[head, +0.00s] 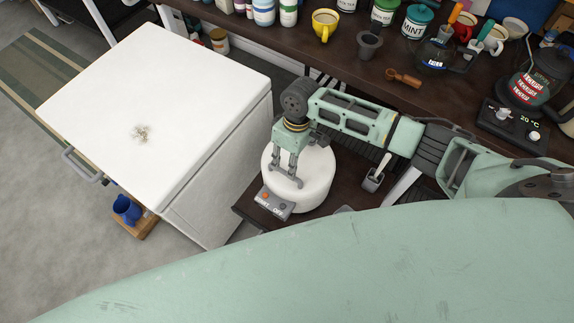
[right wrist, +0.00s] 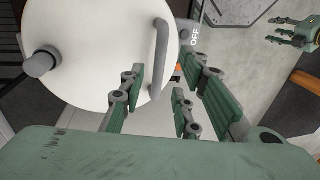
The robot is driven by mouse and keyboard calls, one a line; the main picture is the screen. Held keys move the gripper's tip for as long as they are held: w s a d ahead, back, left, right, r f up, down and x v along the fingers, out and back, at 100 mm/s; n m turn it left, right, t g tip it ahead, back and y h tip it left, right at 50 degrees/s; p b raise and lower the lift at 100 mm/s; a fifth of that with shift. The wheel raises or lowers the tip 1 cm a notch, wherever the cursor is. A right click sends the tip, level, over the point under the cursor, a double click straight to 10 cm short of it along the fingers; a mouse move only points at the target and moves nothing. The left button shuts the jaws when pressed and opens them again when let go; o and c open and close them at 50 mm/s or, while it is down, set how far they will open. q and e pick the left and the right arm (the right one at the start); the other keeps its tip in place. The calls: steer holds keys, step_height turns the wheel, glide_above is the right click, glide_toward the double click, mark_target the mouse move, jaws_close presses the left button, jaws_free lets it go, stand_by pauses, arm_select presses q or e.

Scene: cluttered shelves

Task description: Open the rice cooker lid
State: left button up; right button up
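The white round rice cooker (head: 318,180) stands on a low dark shelf in the head view, with a grey panel (head: 272,204) marked START and OFF at its front. Its lid (right wrist: 95,50) looks closed in the right wrist view. The lid has a grey bar handle (right wrist: 160,55) and a grey knob-like part (right wrist: 42,62) at the opposite edge. My right gripper (head: 287,180) is over the lid with its fingers apart. In the right wrist view my right gripper (right wrist: 163,85) has its fingers on both sides of the handle; contact is unclear. My left gripper (right wrist: 297,38) is open and empty.
A white cabinet (head: 150,95) stands close left of the cooker. A dark counter (head: 340,60) behind holds a yellow mug (head: 325,24), jars, a wooden scoop (head: 404,78) and a kettle.

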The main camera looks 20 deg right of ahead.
mark_target(287, 172)
steer(key=shift+a+f, duration=0.2)
steer(key=shift+f, duration=1.3)
steer(key=shift+s+f, duration=0.1)
steer(key=c, duration=0.6)
arm_select(q)
steer(key=shift+w+d, duration=0.1)
steer(key=shift+w, duration=0.55)
arm_select(e)
jaws_close()
